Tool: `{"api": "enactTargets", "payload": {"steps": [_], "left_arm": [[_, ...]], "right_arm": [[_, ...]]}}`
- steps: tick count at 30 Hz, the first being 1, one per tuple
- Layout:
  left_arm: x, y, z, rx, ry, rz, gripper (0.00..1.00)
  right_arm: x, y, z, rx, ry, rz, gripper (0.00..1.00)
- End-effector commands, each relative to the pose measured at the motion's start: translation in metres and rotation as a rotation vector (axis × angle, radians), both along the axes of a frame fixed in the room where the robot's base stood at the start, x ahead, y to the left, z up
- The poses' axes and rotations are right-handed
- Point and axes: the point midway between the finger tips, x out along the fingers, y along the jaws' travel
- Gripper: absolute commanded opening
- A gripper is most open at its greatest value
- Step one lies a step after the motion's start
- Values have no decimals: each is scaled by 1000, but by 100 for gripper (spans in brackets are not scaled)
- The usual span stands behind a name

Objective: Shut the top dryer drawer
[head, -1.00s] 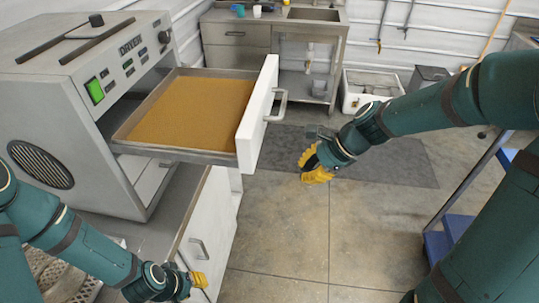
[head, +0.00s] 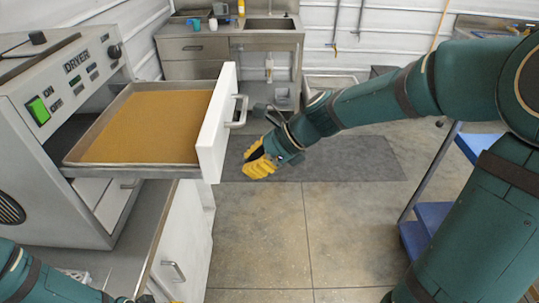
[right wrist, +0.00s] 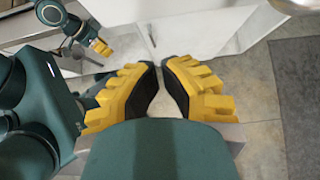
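The top dryer drawer (head: 214,130) sticks far out of the grey dryer (head: 62,90). It has a white front with a metal bar handle (head: 239,112), and its tray holds a flat tan fill. My right gripper (head: 252,158) is in front of the drawer front, below and right of the handle, touching neither. My left gripper is mostly cut off at the bottom edge of the head view. It shows small in the right wrist view (right wrist: 101,46), finger state unclear.
A white cabinet (head: 185,235) with a handle stands below the drawer. A steel sink bench (head: 200,47) is at the back. A blue-shelved cart (head: 432,215) stands at right, partly behind my arm. The floor in front of the drawer is clear, with a dark mat (head: 345,160).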

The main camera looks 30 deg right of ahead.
Motion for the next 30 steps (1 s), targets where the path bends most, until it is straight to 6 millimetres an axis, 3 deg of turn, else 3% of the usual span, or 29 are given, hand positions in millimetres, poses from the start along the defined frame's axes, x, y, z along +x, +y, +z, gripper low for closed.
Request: {"api": "enactTargets", "payload": {"steps": [7,24,30], "left_arm": [[-1,0,-3,0,2,-2,34],[-1,0,-2,0,2,-2,34],[2,0,8,0,-3,2,34]], "right_arm": [[15,28,1,-1,-1,3,0],[19,37,2,-1,-1,1,0],[28,57,3,1,2,6,0]]}}
